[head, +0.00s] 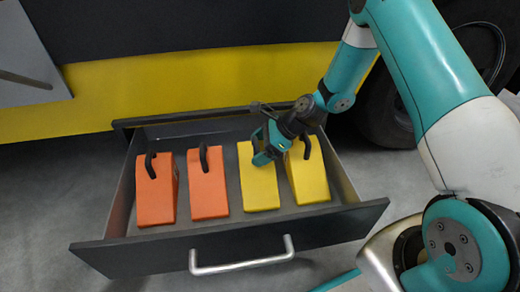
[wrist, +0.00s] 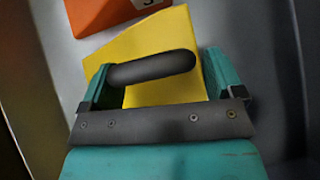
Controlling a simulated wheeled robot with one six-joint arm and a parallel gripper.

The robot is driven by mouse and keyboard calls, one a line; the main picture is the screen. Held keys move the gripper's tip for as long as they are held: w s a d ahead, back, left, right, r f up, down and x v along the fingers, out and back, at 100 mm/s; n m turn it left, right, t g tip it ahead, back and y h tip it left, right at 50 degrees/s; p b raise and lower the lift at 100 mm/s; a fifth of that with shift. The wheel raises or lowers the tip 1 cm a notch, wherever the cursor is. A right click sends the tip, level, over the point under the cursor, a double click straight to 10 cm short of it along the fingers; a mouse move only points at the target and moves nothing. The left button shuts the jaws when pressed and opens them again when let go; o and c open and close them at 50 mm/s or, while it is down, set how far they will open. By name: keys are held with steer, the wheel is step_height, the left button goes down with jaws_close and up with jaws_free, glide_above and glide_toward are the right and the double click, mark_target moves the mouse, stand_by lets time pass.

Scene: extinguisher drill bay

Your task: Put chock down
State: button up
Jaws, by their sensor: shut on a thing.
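My gripper (head: 263,150) is shut on the black handle of a yellow chock (head: 258,188), the left one of two yellow chocks in the open drawer. In the wrist view, the handle (wrist: 152,68) lies across between my teal fingers, with the chock's yellow face (wrist: 150,40) behind it. The chock is inside the drawer (head: 240,237), wedge upright; whether its base touches the floor is unclear. The other yellow chock (head: 309,180) stands close on its right, handle free.
Two orange chocks, one far left (head: 155,195) and one near the middle (head: 208,190), stand left of the held chock. The drawer front carries a silver handle (head: 240,264). A yellow-striped vehicle side (head: 190,85) rises behind, with a dark wheel (head: 385,110) at right.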

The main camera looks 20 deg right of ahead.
steer(key=o, duration=1.8)
steer(key=shift+f, duration=0.1)
steer(key=shift+d+r, duration=0.1)
steer(key=shift+r, duration=0.2)
steer(key=p+v, duration=0.8)
steer(key=v, duration=0.3)
step_height(320, 180, up, 11)
steer(key=n+g+h, duration=0.1)
steer(key=n+g, duration=0.1)
steer(key=n, duration=0.7)
glide_above(272, 171)
steer(key=s+a+r+n+h, duration=0.1)
steer(key=s+a+r+n, duration=0.3)
steer(key=s+r+n, duration=0.25)
steer(key=s+a+r+n+h, duration=0.1)
steer(key=s+r+n, duration=0.3)
steer(key=s+n, duration=0.2)
steer(key=s+a+r+n+g+h, duration=0.1)
steer(key=s+r+n, duration=0.3)
steer(key=s+n, duration=0.3)
steer(key=shift+s+a+r, duration=0.2)
steer(key=shift+s+a, duration=0.05)
steer(key=shift+s, duration=1)
